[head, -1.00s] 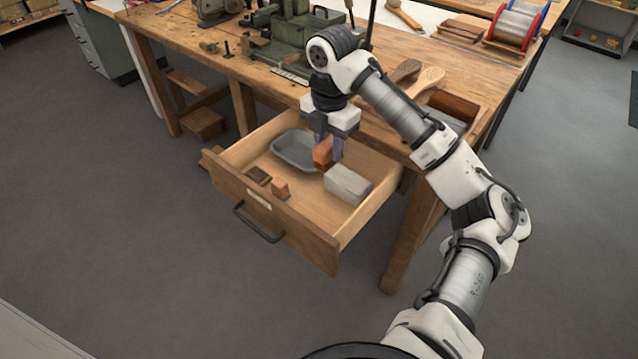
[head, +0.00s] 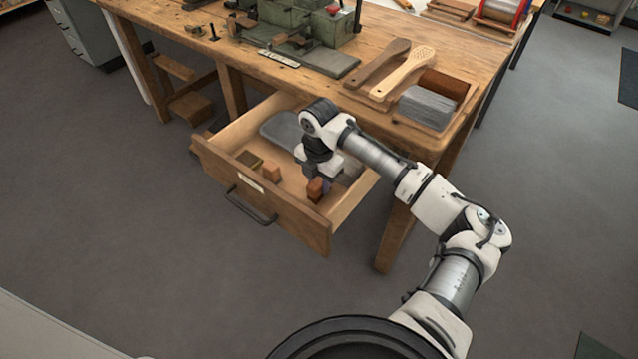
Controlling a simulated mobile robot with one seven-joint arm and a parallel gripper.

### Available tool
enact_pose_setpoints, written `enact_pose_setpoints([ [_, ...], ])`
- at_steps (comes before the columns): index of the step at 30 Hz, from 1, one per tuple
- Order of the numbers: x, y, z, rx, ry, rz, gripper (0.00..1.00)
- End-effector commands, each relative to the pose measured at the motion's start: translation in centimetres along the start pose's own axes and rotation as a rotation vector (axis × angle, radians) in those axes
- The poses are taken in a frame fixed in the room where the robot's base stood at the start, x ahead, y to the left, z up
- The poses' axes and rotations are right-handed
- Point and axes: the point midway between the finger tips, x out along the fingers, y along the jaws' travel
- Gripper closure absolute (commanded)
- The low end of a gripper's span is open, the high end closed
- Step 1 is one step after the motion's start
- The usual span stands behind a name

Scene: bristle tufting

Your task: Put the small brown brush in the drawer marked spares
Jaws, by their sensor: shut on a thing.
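My gripper (head: 320,182) is shut on a small reddish-brown block-like piece (head: 315,187), which looks like the small brown brush. Its underside looks dark. The gripper points down inside the open drawer (head: 225,165), near the front right. The held piece is low, close to the drawer floor; I cannot tell if it touches. The drawer front carries a pale label (head: 250,182), too small to read.
In the drawer are a brown block (head: 272,173), a dark flat piece (head: 249,159) and a grey tray (head: 278,127). Above stands the bench (head: 370,117) with two wooden paddles (head: 402,75) and a wooden box (head: 452,88).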

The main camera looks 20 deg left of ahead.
Motion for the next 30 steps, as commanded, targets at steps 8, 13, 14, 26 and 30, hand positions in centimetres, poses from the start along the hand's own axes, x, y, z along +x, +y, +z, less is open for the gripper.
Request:
enact_pose_setpoints([
  [8, 1.24, -0.01, -0.01, -0.001, 0.000, 0.000, 0.96],
  [13, 1.57, 0.00, -0.02, 0.000, 0.000, 0.001, 0.96],
  [14, 1.66, 0.00, -0.02, 0.000, 0.000, 0.001, 0.96],
  [26, 1.51, -0.01, 0.00, -0.001, 0.000, 0.000, 0.48],
  [30, 0.92, 0.01, 0.01, -0.001, -0.001, 0.001, 0.48],
])
